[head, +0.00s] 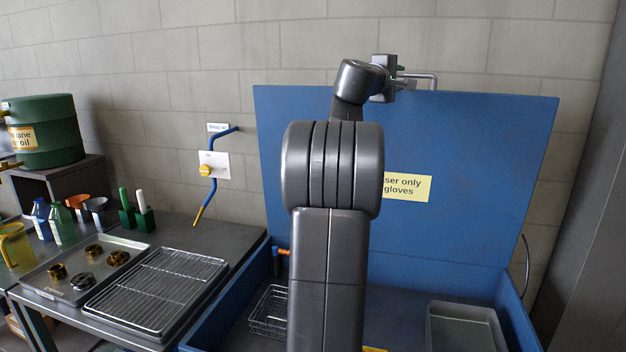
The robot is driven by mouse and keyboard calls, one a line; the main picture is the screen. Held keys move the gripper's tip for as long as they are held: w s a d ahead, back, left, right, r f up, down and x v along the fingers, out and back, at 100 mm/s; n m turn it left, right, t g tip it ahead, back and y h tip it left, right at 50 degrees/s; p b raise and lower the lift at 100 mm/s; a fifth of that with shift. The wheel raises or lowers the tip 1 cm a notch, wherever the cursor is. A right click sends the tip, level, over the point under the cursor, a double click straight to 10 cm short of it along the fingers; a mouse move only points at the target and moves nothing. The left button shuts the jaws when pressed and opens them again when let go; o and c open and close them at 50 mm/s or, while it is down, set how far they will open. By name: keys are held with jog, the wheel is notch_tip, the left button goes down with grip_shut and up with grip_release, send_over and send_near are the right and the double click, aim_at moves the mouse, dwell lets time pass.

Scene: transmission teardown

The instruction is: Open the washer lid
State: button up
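The washer lid (460,135) is a large blue panel that stands raised, leaning up near the block wall behind the blue washer tub (515,310). A yellow label (408,188) on it is partly covered by my arm. A grey metal handle (422,77) shows at the lid's top edge. My gripper (400,80) is at that top edge, beside or around the handle. Its fingers are small here and partly hidden, so I cannot tell whether they are closed on it.
Inside the tub are a wire basket (268,312) and a grey tray (462,328). To the left, a bench holds a wire rack (160,288), a parts tray (75,270), bottles and a green drum (45,132). A blue hose (213,170) hangs on the wall.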

jog(key=shift+g+y, duration=0.3)
jog(key=shift+w+d+r+p, duration=0.2)
jog(key=shift+w+p, duration=0.55)
jog(key=shift+p, duration=0.35)
jog(key=shift+w+d+r+p, duration=0.25)
jog(key=shift+w+p, duration=0.45)
jog(key=shift+p, duration=0.45)
jog(key=shift+w+d+r+p, duration=0.2)
jog(key=shift+w+p, duration=0.55)
jog(key=shift+p, duration=0.35)
jog(key=f+b+v, duration=0.1)
jog(key=b+v, duration=0.4)
jog(key=v, duration=0.8)
jog(key=shift+r, duration=0.15)
